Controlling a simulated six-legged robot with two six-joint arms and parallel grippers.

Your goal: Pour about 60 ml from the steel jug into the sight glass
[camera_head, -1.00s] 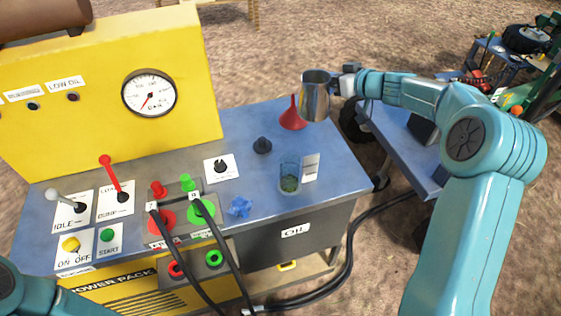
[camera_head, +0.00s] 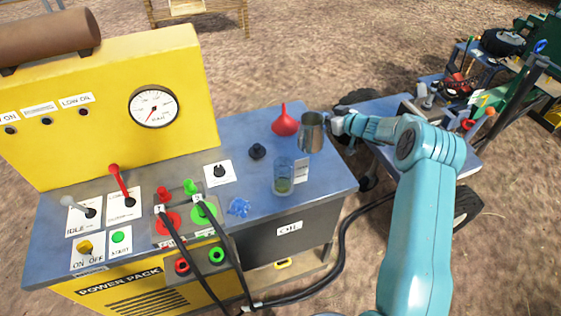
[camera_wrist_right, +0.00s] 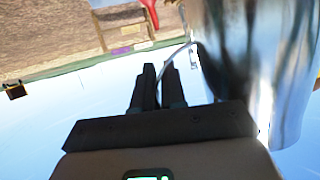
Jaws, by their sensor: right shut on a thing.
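The steel jug (camera_head: 311,134) looks upright at the right end of the bench in the head view, behind and right of the sight glass. My right gripper (camera_head: 338,125) is shut on its handle from the right. In the right wrist view the gripper (camera_wrist_right: 160,85) has its jaws close together at the thin handle, and the shiny jug (camera_wrist_right: 255,60) fills the right side. The sight glass (camera_head: 284,176) is a clear upright cylinder with a greenish layer low in it, a white card behind it. Jug and glass look apart. The jug's contents and any stream are not visible. My left gripper is out of view.
A red funnel (camera_head: 285,122) stands just left of the jug. The yellow panel (camera_head: 110,95) rises behind. Black hoses (camera_head: 346,250) hang at the front.

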